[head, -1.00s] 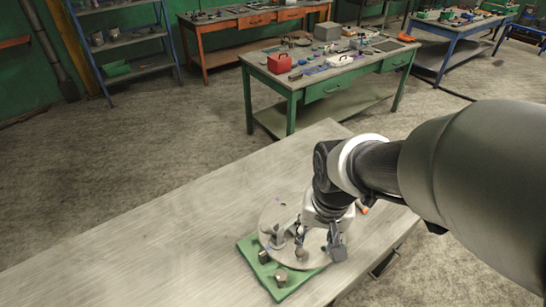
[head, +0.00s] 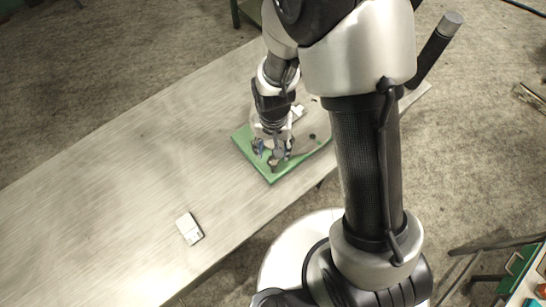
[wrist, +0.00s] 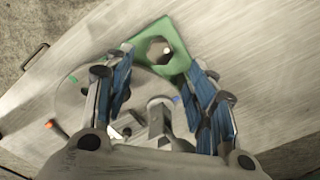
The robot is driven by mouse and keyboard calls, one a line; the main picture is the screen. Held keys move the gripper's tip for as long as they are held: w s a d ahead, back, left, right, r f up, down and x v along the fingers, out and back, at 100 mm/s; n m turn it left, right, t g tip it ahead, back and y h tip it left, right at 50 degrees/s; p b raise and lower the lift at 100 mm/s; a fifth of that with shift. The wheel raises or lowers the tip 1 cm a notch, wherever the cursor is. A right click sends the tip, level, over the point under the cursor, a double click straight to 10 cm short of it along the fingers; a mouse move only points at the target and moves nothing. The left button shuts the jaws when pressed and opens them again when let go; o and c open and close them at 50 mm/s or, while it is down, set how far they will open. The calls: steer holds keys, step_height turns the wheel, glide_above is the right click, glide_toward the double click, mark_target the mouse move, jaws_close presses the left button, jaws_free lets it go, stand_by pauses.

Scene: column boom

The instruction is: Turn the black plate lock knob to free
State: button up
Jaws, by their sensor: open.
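A green base (head: 247,148) with a round grey plate on it lies on the workbench. In the wrist view a dark, faceted knob (wrist: 158,51) sits on a corner of the green base (wrist: 180,32). It looks like the lock knob, but I cannot read its setting. My gripper (head: 272,155) is over the base, fingers down. In the wrist view my gripper (wrist: 164,92) is open, its blue-padded fingers apart. The knob lies beyond the fingertips, roughly in line with the gap. A grey metal post (wrist: 159,117) stands nearer, between the fingers on the round plate (wrist: 70,105).
A small pale box (head: 189,228) lies on the workbench (head: 110,200) left of the base. The bench's left part is otherwise clear. In the wrist view a small orange part (wrist: 50,124) is at the plate's left edge.

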mark_target(273, 160)
step_height(273, 160, down, 8)
steer(key=shift+r+b, duration=0.25)
steer(key=shift+b, duration=0.2)
steer(key=shift+c, duration=0.3)
steer(key=c, duration=1)
